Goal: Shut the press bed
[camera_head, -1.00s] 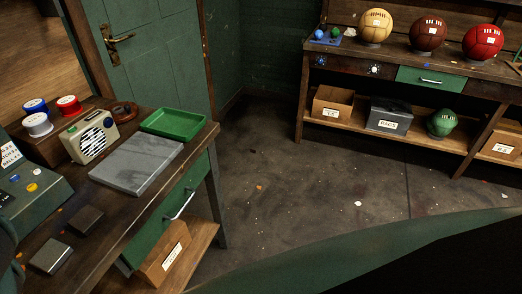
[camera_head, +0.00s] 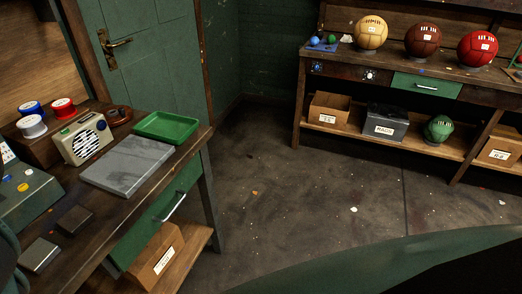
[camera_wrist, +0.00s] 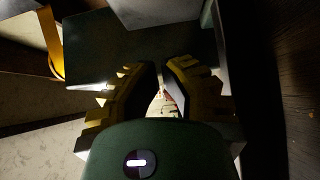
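No press bed can be made out for certain. A green machine (camera_head: 25,200) with coloured buttons stands at the left edge of the near workbench in the head view, mostly cut off; it may be part of the press. A flat grey slab (camera_head: 127,165) lies on the bench to its right. My gripper (camera_wrist: 161,68) shows only in the dark wrist view. Its yellowish fingers come nearly together at the tips, with a narrow pale strip between them. A dark green panel (camera_wrist: 100,45) lies beyond the fingers; what it belongs to is unclear.
The bench (camera_head: 98,225) also holds a green tray (camera_head: 167,127), a radio (camera_head: 84,140), spools and two dark blocks. A drawer (camera_head: 160,212) is in its front. A far bench (camera_head: 450,72) carries three balls. Open floor (camera_head: 310,190) lies between the benches.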

